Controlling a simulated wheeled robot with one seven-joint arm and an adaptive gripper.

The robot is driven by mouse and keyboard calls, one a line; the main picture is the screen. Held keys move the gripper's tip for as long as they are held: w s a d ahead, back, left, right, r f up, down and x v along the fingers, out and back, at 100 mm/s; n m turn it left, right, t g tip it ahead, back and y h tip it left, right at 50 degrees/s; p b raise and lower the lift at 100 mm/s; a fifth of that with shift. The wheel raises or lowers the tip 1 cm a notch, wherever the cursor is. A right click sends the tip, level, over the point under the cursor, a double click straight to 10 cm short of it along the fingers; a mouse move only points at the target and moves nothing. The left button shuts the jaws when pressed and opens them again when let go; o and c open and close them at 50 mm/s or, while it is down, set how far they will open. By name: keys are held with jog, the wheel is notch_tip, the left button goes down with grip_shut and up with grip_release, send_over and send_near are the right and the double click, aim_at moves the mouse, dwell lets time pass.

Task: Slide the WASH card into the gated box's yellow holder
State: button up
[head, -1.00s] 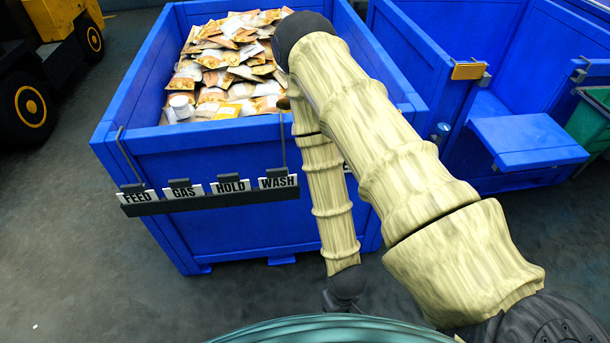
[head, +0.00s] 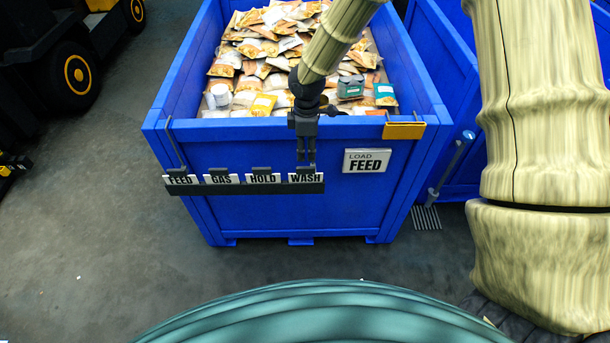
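The WASH card (head: 306,178) stands at the right end of a dark rack (head: 245,189) hung on the front of the near blue box. My gripper (head: 306,162) points down at the tab on top of this card, with its fingertips at the tab. Whether the fingers are closed on the tab is too small to tell. The card is still in line with the others in the rack. The gated box with its yellow holder is not visible now; my arm covers much of the right side. Another yellow holder (head: 404,130) is on the near box's front rim.
A blue box wall (head: 440,50) stands close on the right. A forklift (head: 65,60) is at left.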

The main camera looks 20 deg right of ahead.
aim_at(306, 167)
jog(key=shift+w+f+p, duration=0.15)
jog(key=shift+f+p, duration=0.45)
jog(key=shift+f, duration=1.95)
jog(key=shift+f+p, duration=0.55)
jog(key=shift+f, duration=0.15)
jog(key=shift+s+f+p, duration=0.2)
jog(key=shift+f+p, duration=0.5)
jog(key=shift+f, duration=1.25)
jog(key=shift+c, duration=0.4)
grip_shut()
